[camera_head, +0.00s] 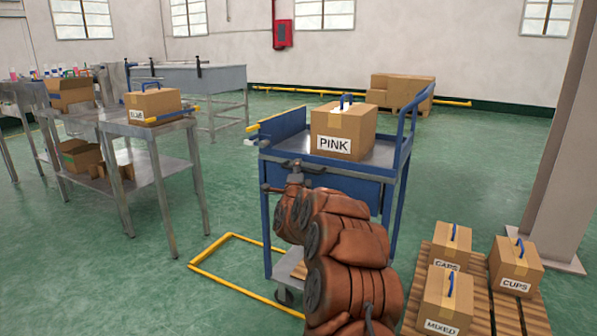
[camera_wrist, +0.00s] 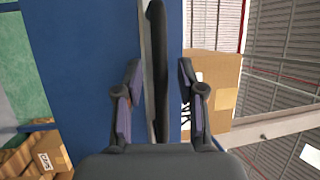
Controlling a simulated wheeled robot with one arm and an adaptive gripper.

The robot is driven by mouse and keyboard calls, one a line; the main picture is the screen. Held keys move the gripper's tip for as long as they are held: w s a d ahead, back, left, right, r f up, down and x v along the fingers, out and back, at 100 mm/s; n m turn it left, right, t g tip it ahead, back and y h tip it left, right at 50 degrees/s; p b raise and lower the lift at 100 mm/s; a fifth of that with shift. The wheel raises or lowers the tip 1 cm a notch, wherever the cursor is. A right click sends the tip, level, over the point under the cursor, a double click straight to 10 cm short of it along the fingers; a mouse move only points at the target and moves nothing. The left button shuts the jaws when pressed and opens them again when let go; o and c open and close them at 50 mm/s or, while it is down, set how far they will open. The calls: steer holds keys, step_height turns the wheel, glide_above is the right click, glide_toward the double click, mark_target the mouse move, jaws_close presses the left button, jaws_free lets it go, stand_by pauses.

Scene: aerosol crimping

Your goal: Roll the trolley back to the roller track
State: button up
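The blue trolley (camera_head: 325,182) stands in the middle of the head view, with a cardboard box labelled PINK (camera_head: 343,130) on its top. My gripper (camera_head: 292,178) is at the trolley's near side, by its dark handle (camera_head: 305,164). In the wrist view the handle (camera_wrist: 158,75) runs between the two fingers of my gripper (camera_wrist: 158,100), with gaps visible on both sides. The fingers look open around it, not closed on it. My arm hides part of the trolley's lower half. I cannot tell for sure which structure is the roller track.
A metal table (camera_head: 113,127) with a labelled box (camera_head: 153,105) stands left of the trolley. A yellow floor outline (camera_head: 215,279) lies at the trolley's lower left. A pallet (camera_head: 480,290) with boxes is at the right, near a pillar (camera_head: 560,150). Green floor lies open behind the trolley.

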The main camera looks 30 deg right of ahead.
jaws_close()
stand_by(0.6)
